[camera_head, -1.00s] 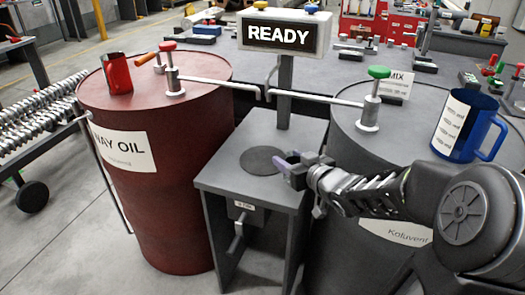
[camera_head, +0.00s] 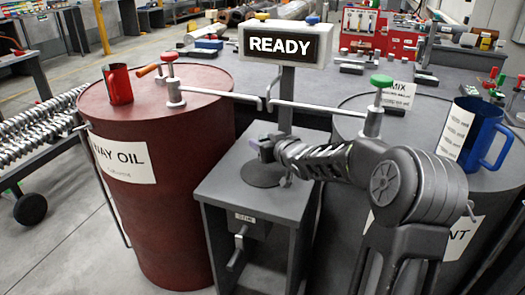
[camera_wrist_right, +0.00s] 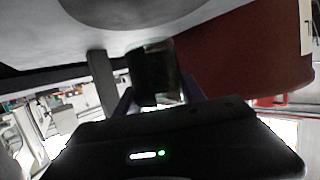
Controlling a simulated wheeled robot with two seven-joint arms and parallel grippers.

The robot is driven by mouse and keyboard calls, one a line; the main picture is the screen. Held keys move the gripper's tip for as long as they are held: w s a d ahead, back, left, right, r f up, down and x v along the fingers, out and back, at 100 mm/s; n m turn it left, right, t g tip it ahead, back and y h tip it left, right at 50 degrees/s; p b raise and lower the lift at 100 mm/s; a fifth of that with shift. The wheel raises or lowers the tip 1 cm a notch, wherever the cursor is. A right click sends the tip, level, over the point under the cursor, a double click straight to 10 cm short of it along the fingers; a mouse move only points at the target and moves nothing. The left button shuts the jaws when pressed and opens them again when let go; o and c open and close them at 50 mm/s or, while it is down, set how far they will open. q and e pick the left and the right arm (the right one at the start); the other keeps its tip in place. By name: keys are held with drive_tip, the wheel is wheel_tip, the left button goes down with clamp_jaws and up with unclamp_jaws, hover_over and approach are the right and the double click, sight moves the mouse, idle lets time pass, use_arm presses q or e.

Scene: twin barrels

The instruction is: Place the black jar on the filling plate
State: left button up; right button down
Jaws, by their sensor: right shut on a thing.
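The filling plate, a dark round disc (camera_head: 265,172), lies on the grey stand between the two barrels. My right gripper (camera_head: 264,150) is above the plate's far part, its arm coming in from the right. In the right wrist view a dark jar (camera_wrist_right: 155,75) sits between my gripper's fingers (camera_wrist_right: 155,98), which are shut on it. In that view a grey disc (camera_wrist_right: 145,10) shows at the top edge. The head view does not show clearly whether the jar touches the plate. My left gripper is not in view.
A red barrel (camera_head: 165,200) stands left, with a red mug (camera_head: 117,85) on top. A dark barrel stands right, with a blue mug (camera_head: 483,135) on it. Spouts extend toward the stand under the READY sign (camera_head: 284,44).

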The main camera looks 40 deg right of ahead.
drive_tip(key=shift+w+f, duration=0.1)
drive_tip(key=shift+w, duration=0.4)
drive_tip(key=shift+s+f+b, duration=0.1)
drive_tip(key=shift+f+b, duration=0.75)
drive_tip(key=shift+f, duration=0.75)
drive_tip(key=shift+f, duration=0.3)
drive_tip(key=c, duration=0.7)
unclamp_jaws()
drive_tip(key=shift+r, duration=0.1)
